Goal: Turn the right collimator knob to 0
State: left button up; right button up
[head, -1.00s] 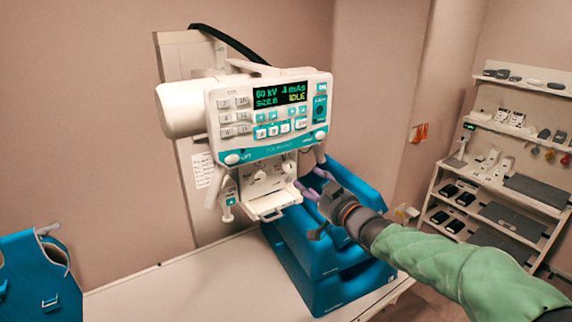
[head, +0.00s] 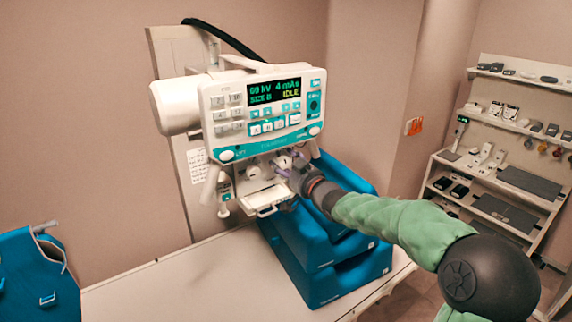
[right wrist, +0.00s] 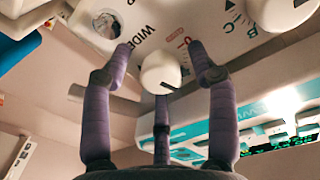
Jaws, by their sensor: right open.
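The X-ray head has a small collimator panel (head: 240,190) under its console, with white knobs. My right gripper (head: 287,164) is at the right part of this panel and mostly hides the knob there. In the right wrist view, my open gripper (right wrist: 158,58) has its purple fingers spread around a white round knob (right wrist: 160,72). Contact cannot be told. Printed marks, including WIDE and a red mark, lie beyond the knob. The knob's setting is unclear. My left gripper is out of view.
The console (head: 265,112) reads 60 kV, 4 mAs, IDLE. Blue stepped cushions (head: 325,275) stand below my right arm on the white table (head: 190,275). A blue apron (head: 35,275) hangs at left. Shelves (head: 500,185) stand at the far right.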

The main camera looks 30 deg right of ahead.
jog(key=c, duration=1.1)
jog(key=shift+c, duration=0.2)
jog(key=shift+f+n+b, duration=0.2)
jog(key=shift+n+b, duration=0.6)
jog(key=shift+b, duration=0.25)
jog(key=n+b, duration=0.6)
jog(key=n, duration=0.2)
jog(key=shift+n+b, duration=0.3)
jog(key=shift+n, duration=0.1)
jog(key=shift+n+y+b, duration=0.3)
jog(key=shift+n+b, duration=0.5)
jog(key=shift+n, duration=1.3)
